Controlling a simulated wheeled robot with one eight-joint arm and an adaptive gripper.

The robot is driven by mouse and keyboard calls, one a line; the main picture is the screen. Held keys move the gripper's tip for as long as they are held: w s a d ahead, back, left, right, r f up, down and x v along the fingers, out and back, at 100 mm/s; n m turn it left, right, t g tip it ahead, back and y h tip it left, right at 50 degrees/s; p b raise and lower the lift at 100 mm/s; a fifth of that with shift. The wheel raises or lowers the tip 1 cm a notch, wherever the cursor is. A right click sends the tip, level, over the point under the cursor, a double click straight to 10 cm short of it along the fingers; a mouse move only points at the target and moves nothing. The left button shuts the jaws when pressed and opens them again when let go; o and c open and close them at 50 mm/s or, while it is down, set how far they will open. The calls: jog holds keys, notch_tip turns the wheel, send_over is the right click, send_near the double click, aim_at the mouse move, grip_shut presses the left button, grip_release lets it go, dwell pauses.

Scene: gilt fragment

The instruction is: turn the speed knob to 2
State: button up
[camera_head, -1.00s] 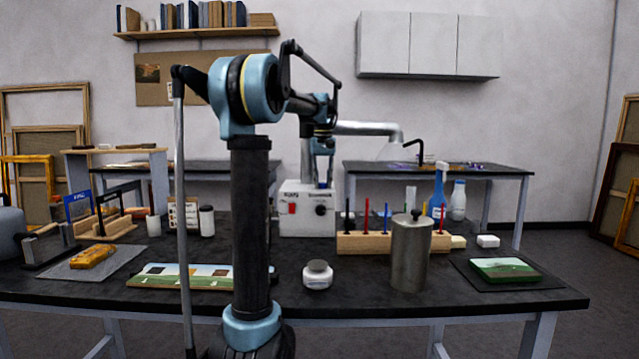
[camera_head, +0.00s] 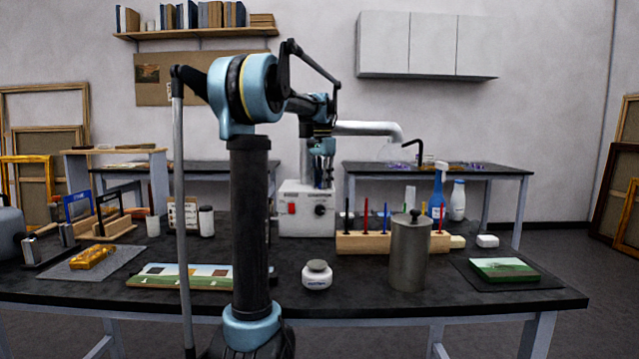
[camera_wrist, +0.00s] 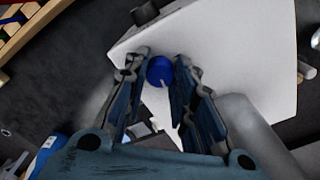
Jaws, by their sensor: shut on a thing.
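A white box-shaped machine (camera_head: 305,226) stands at the back of the dark table. Its front has a red switch (camera_head: 292,209) and a black knob (camera_head: 320,210); the lettering above them is too small to read. In the wrist view, a round blue knob (camera_wrist: 160,70) with a white pointer line is on the machine's white top (camera_wrist: 225,55). The line points toward the bottom of that picture, slightly right. My gripper (camera_head: 321,183) is over the machine top, pointing down. In the wrist view, its fingers (camera_wrist: 160,72) are shut on the blue knob, one on each side.
A silver duct (camera_head: 370,129) runs beside my arm. A wooden rack (camera_head: 380,243) with coloured sticks, a metal canister (camera_head: 409,255) and a white jar (camera_head: 317,275) stand in front and right. A landscape picture (camera_head: 185,275) lies at the front left.

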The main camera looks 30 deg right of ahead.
jog(key=shift+w+m, duration=0.25)
jog(key=shift+m, duration=0.05)
jog(key=shift+r, duration=0.1)
jog(key=o, duration=1.1)
jog(key=shift+a, duration=0.1)
notch_tip(320, 180, up, 12)
jog(key=shift+f, duration=0.1)
